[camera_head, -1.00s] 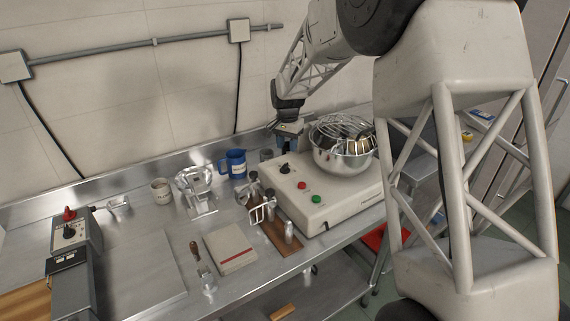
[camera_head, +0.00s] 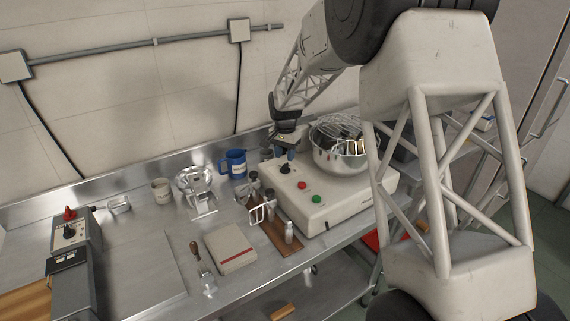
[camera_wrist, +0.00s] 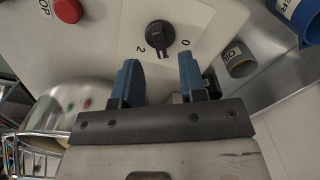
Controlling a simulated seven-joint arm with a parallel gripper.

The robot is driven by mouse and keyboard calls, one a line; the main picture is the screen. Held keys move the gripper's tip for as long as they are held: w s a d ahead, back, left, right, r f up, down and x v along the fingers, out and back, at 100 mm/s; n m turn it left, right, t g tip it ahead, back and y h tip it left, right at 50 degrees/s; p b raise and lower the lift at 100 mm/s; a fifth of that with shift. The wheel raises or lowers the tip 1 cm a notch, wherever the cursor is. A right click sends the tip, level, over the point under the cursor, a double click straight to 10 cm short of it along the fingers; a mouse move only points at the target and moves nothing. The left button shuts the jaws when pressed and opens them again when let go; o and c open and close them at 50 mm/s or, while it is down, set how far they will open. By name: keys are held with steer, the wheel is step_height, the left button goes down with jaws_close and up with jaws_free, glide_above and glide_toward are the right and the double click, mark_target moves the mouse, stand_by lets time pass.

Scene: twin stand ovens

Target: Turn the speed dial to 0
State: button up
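The speed dial is a black knob (camera_wrist: 160,36) on a white label plate marked 0 and 2, seen in the wrist view. Its pointer lies between the two numbers, and the exact setting is hard to tell. In the head view the black dial (camera_head: 285,169) sits on top of the white mixer base (camera_head: 325,198), left of the red button. My gripper (camera_wrist: 160,78) is open, with its two blue fingers apart and nothing between them. The dial lies just beyond the fingertips, between their lines, and is not touched. In the head view my gripper (camera_head: 283,150) hovers just above and behind the dial.
The steel bowl (camera_head: 340,160) with whisks stands right of my gripper.

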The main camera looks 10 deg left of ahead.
mark_target(285, 164)
steer(key=shift+f, duration=2.15)
jaws_close()
